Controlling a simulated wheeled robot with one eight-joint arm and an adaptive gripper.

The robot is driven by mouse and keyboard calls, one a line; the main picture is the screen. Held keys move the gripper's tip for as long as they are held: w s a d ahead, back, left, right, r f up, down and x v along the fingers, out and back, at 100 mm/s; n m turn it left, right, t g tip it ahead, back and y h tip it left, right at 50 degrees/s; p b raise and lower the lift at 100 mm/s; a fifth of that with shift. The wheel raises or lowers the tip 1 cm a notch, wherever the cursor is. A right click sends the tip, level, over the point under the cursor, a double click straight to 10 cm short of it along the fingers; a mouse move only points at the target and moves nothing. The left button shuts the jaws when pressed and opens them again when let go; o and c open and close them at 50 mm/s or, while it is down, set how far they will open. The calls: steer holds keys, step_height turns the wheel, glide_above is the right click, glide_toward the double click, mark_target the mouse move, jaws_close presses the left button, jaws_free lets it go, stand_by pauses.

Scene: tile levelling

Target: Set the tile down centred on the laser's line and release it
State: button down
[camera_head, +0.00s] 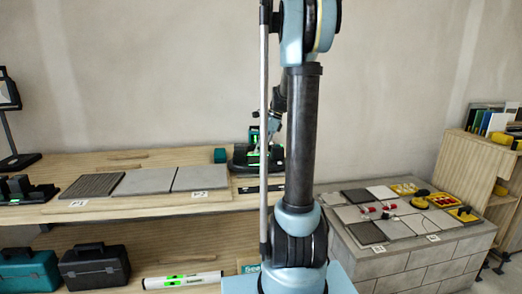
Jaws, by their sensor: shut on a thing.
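My gripper (266,138) is small and mostly hidden behind my own arm, above the back right of the wooden bench. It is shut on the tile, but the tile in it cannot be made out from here. A dark device with green lit parts (241,157) stands on the bench close to my gripper; whether it is the laser is unclear. No laser line can be told clearly. On the bench lie a dark ribbed tile (92,186) by the P1 label and two plain grey tiles, one in the middle (145,181) and one by the P2 label (201,178).
A block stand (412,262) at right carries several tiles, red-and-white clips and yellow trays. A teal toolbox (28,271), a black toolbox (93,268) and a white level (182,281) sit below.

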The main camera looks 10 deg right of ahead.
stand_by(0.3)
steer(key=c, duration=1.4)
jaws_free()
steer(key=shift+o, duration=0.2)
steer(key=v, duration=1.2)
